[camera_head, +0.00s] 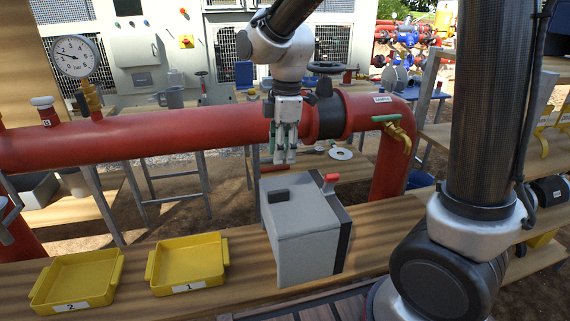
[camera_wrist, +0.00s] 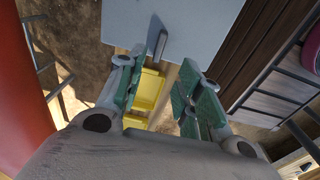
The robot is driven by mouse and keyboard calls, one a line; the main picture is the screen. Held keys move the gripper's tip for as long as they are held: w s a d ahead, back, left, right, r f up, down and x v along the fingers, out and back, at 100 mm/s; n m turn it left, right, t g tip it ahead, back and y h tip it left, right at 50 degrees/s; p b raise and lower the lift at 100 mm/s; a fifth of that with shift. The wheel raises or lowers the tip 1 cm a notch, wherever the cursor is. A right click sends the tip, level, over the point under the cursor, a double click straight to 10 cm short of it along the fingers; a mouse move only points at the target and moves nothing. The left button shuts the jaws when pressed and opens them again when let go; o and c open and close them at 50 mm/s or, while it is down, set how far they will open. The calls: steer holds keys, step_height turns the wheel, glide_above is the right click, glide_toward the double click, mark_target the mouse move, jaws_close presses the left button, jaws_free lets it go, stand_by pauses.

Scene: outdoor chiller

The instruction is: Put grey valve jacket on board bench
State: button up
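The grey box-shaped jacket (camera_head: 302,245) has a dark handle on top, a red knob at its back right corner and a dark right side. It stands at the front wooden board bench (camera_head: 385,222), right of the yellow trays. I cannot tell how it rests there. My gripper (camera_head: 285,158) points down above and behind the box, apart from it and empty. In the wrist view, the green-padded fingers (camera_wrist: 160,92) are spread, and the box's grey top (camera_wrist: 195,25) with its handle shows beyond them.
Yellow trays marked 1 (camera_head: 188,266) and 2 (camera_head: 75,280) stand on the bench at left. A red pipe (camera_head: 180,138) with a gauge (camera_head: 76,57) crosses behind, close to my gripper. Another wooden bench (camera_head: 350,167) is behind.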

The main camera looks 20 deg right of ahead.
steer(key=s+d+r+m+t, duration=0.2)
steer(key=s+d+r+m, duration=0.45)
steer(key=d, duration=0.45)
steer(key=s+d+r+m+t, duration=0.1)
steer(key=s+d+m+t, duration=0.1)
steer(key=s+d+m, duration=0.7)
steer(key=s+m, duration=0.2)
steer(key=s, duration=0.1)
steer(key=shift+s+d+r+h, duration=0.2)
steer(key=shift+r+h, duration=0.2)
steer(key=shift+m, duration=0.25)
